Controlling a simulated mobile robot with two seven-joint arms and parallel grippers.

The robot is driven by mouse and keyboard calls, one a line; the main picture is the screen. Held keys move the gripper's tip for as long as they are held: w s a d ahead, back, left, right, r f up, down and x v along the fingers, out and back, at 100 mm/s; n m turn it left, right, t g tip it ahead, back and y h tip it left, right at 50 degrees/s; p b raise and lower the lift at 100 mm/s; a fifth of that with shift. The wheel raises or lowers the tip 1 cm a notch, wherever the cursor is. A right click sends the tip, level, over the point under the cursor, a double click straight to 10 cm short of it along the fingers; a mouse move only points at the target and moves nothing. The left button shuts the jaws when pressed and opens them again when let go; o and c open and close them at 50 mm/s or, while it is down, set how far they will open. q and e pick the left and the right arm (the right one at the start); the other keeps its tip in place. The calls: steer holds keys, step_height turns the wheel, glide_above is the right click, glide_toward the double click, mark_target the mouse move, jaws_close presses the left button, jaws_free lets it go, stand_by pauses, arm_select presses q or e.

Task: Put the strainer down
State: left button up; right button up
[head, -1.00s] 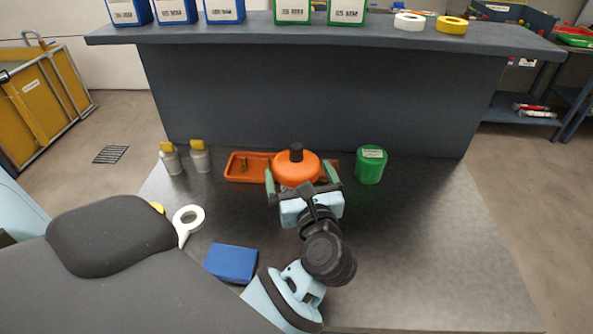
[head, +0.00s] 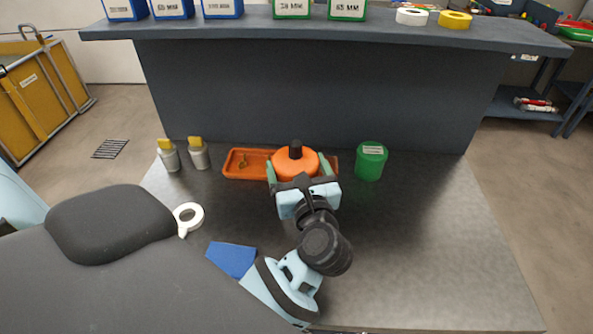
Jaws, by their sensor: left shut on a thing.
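The strainer, as I take it, is an orange round body (head: 296,164) with a black knob on top. My left gripper (head: 297,170) is shut on it, with one green finger on each side. It is upright and shows in front of the middle of a shallow orange tray (head: 231,176). I cannot tell whether its underside touches the tray, because the gripper and the strainer itself hide that place. My right gripper is not in view.
A green canister (head: 371,162) stands right of the tray. Two grey bottles with yellow tops (head: 199,156) stand left of it. A white ring with a handle (head: 188,218) and a blue block (head: 231,259) lie nearer. The bench (head: 425,240) is clear at the right.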

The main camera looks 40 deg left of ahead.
arm_select(q)
step_height(320, 180, up, 10)
steer(key=shift+r+p, duration=0.1)
steer(key=shift+p, duration=0.25)
